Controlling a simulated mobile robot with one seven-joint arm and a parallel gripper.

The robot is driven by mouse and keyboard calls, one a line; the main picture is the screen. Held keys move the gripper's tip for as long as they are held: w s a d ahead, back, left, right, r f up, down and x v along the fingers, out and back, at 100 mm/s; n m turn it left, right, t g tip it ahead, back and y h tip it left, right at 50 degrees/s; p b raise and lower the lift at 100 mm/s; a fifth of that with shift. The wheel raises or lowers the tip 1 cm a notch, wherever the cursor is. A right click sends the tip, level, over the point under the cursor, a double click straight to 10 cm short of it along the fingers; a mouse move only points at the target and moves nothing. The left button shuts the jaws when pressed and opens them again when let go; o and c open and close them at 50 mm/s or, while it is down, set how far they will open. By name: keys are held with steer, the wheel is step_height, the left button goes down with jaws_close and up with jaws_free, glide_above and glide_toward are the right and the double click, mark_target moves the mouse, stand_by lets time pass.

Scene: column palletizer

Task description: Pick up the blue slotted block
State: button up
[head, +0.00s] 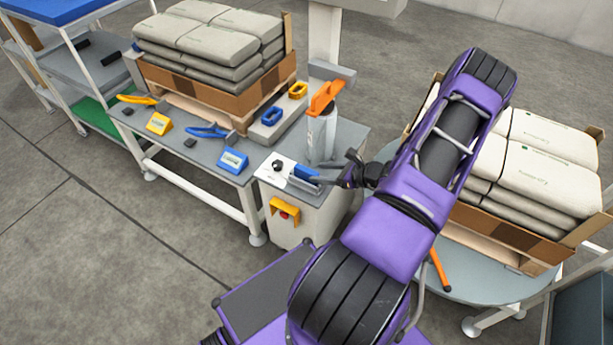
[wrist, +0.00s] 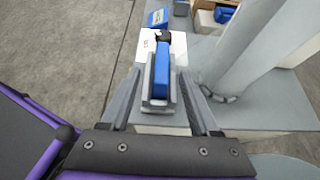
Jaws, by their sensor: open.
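A blue block with a dark slot in its top (head: 270,116) sits on a pale grey base at the back of the bench, and it shows in part at the top of the wrist view (wrist: 224,14). My gripper (wrist: 160,88) is open, low over the metal cabinet at the bench's near end. Its fingers stand on either side of a different blue piece, a bar (wrist: 161,72) seated in a grey holder (wrist: 158,104). This bar also shows in the head view (head: 304,173). Whether the fingers touch the holder is unclear. Nothing is gripped.
A yellow slotted block (head: 297,90) sits beside the blue one. A grey cylinder with an orange top (head: 323,110) stands just right of my gripper. Stacked sacks (head: 210,40) stand behind.

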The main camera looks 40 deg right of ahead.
mark_target(308, 170)
steer(key=x, duration=0.6)
steer(key=shift+w+d+r, duration=0.1)
steer(key=shift+w, duration=0.3)
jaws_close()
